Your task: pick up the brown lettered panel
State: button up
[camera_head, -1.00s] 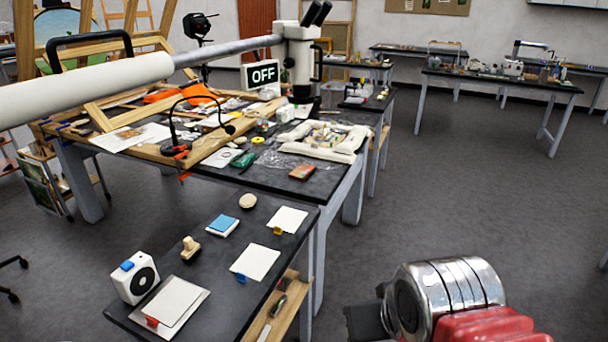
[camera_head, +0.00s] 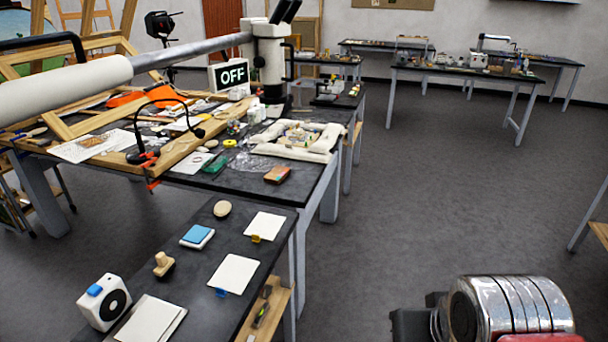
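I cannot make out a panel with readable brown lettering. A small reddish-brown block (camera_head: 277,174) lies flat near the front right corner of the large dark table (camera_head: 320,185); any letters on it are too small to read, and I cannot tell whether it is the panel. My arm's silver banded part shows at the lower right, over the floor and apart from the tables. My gripper's fingertips do not show.
A near bench (camera_head: 215,225) holds a white box (camera_head: 103,303), a stamp (camera_head: 163,265), a blue pad (camera_head: 197,236) and white cards (camera_head: 233,274). Grey floor (camera_head: 420,190) is open on the right.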

aim_at(279, 174)
jog(key=z, duration=0.95)
jog(key=i, duration=2.45)
jog(key=u, duration=1.2)
